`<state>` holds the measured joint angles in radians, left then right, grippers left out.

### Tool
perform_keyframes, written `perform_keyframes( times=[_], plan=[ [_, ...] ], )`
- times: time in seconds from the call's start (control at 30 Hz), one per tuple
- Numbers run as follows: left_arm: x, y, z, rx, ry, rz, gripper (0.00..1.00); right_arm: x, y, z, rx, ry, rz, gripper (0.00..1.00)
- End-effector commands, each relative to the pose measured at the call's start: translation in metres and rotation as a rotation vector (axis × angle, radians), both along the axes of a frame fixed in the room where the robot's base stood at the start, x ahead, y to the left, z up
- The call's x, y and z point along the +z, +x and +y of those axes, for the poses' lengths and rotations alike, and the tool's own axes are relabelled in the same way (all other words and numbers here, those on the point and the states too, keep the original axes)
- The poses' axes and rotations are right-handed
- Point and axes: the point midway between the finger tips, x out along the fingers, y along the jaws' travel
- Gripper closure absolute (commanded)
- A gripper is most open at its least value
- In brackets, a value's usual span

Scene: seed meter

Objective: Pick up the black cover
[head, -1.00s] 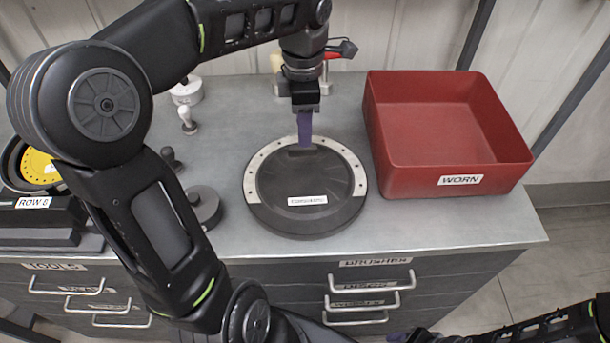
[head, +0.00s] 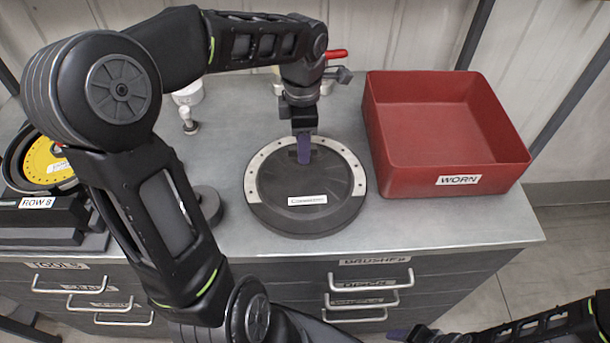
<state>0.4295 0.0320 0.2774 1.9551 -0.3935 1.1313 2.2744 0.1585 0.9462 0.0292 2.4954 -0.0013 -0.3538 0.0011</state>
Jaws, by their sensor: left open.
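The black cover (head: 305,190) is a round dark lid with a white label near its front. It sits on a round base with a light dotted metal rim (head: 262,162) on the grey bench. My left gripper (head: 304,150) points down over the back part of the cover, with its purple fingertips at or just above the cover's raised part. The jaws are open; whether they touch the cover I cannot tell. My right gripper (head: 405,334) shows only in part at the bottom edge, below the bench front, with a purple fingertip visible.
A red bin (head: 458,182) labelled WORN stands right of the cover. A yellow disc (head: 45,160) sits in a black holder labelled ROW 8 at the left. A dark round part (head: 207,205) and a small white knob (head: 188,122) stand left of the cover. Drawers front the bench.

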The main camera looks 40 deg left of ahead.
Motion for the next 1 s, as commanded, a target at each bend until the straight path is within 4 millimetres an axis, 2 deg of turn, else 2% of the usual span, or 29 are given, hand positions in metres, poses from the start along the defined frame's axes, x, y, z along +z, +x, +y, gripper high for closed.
perform_keyframes(
  times=[0.27,0.77,1.0],
  plan=[
    [0.0003,-0.0001,0.0001,0.000,0.000,0.000,0.58,0.0000,0.0000,0.0000,0.000,0.000,0.000,0.45],
    [0.0003,-0.0001,0.0002,0.000,0.000,0.000,0.98,0.0000,0.0000,0.0000,0.000,0.000,0.000,0.45],
    [0.0003,0.0000,0.0001,0.000,0.000,0.000,1.00,0.0000,0.0000,0.0000,0.000,0.000,0.000,0.45]
  ],
)
